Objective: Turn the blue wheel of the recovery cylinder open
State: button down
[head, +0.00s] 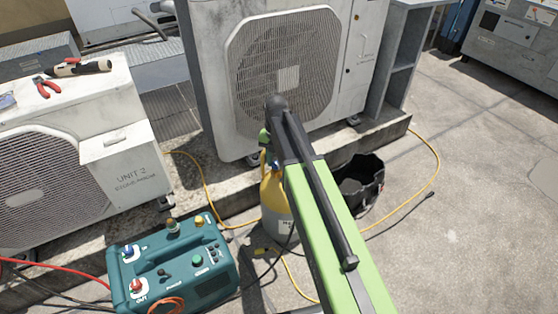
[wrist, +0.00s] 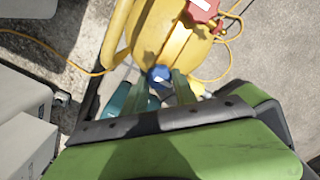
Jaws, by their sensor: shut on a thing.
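The yellow recovery cylinder (head: 272,200) stands on the roof floor, partly hidden behind my arm in the head view. In the wrist view its yellow body (wrist: 165,35) fills the top middle. The blue wheel (wrist: 159,74) sits between the fingertips of my gripper (wrist: 160,84), which is shut on it. A red wheel (wrist: 204,10) is farther up on the cylinder, clear of my fingers. In the head view my arm hides most of the gripper and the wheel. How far the wheel is turned cannot be told.
A teal recovery machine (head: 175,265) with hoses stands at the front left. A black bucket (head: 360,185) is right of the cylinder. A large condenser (head: 350,70) stands behind, and Unit 2 (head: 120,165) is at left with red-handled pliers (head: 45,87) on top. A yellow hose (head: 425,190) crosses the floor.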

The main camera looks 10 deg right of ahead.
aim_at(277, 164)
jog(key=c, duration=1)
grip_release()
jog(key=shift+d, duration=0.1)
notch_tip(277, 164, up, 17)
jog(key=p, duration=1.7)
jog(key=shift+r, duration=0.15)
